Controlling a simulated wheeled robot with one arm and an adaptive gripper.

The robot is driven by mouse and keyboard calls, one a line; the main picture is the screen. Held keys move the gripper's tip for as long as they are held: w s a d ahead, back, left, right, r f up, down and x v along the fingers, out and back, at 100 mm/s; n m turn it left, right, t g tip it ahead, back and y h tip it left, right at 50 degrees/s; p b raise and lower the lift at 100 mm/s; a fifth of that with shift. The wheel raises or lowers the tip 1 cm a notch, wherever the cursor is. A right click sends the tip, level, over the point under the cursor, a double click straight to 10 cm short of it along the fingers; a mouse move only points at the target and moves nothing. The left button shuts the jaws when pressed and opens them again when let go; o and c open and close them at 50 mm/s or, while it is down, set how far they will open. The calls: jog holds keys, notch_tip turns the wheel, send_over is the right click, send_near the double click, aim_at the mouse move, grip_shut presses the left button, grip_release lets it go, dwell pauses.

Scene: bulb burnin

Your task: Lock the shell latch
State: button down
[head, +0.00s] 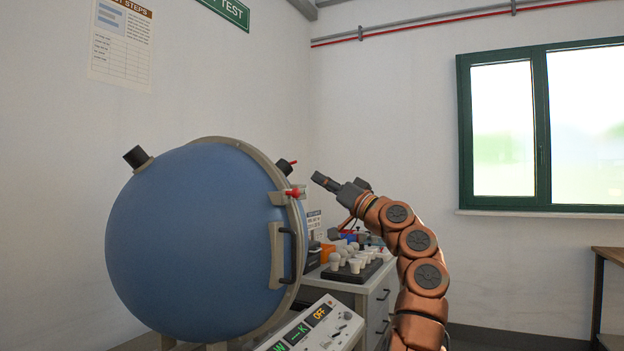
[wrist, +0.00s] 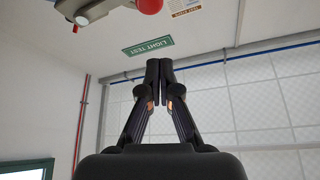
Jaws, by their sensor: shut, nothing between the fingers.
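The large blue shell (head: 190,240) stands at the left in the head view, with a beige rim (head: 262,160) on its right side. A red-handled latch (head: 293,192) sits at that rim, just above a dark handle. A grey fitting with a red end (wrist: 148,5) shows at the top left of the wrist view, cut off by the edge; I cannot tell if it is the latch. My gripper (head: 318,178) is right of the latch and slightly higher in the picture, apart from it. Its fingers (wrist: 160,68) are together and empty. Whether the latch is locked is unclear.
A control panel (head: 315,330) with lit displays stands below the shell. Behind my arm, a cabinet (head: 378,305) carries a tray of several pale bulbs (head: 355,264). A wooden table (head: 608,254) is at the far right. The air right of my arm looks clear.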

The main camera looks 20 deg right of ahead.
jog(key=shift+b+v, duration=0.45)
jog(key=shift+v, duration=2.45)
jog(key=shift+w+d, duration=0.15)
jog(key=shift+d, duration=0.05)
